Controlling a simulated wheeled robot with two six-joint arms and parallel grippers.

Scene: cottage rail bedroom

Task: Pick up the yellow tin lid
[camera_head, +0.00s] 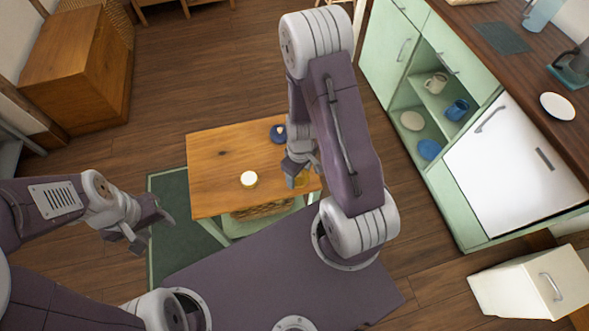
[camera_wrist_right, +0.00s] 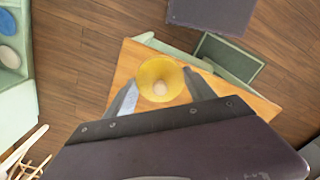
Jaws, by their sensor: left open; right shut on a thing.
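The yellow tin lid (camera_wrist_right: 160,80) is a round yellow disc with a pale knob at its middle. In the right wrist view it sits between the two fingers of my right gripper (camera_wrist_right: 158,92), which is shut on it. In the head view my right gripper (camera_head: 297,178) is over the right side of the small wooden table (camera_head: 215,160), and part of the yellow lid (camera_head: 302,180) shows beside the fingers. I cannot tell whether the lid is clear of the tabletop. My left gripper (camera_head: 150,228) is open and empty, left of the table.
A pale round item with a yellow side (camera_head: 249,179) and a dark blue item (camera_head: 278,133) stand on the table. A green cabinet (camera_head: 385,60) with open shelves is at the right. A white drawer unit (camera_head: 530,285) stands at lower right. Floor is free behind the table.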

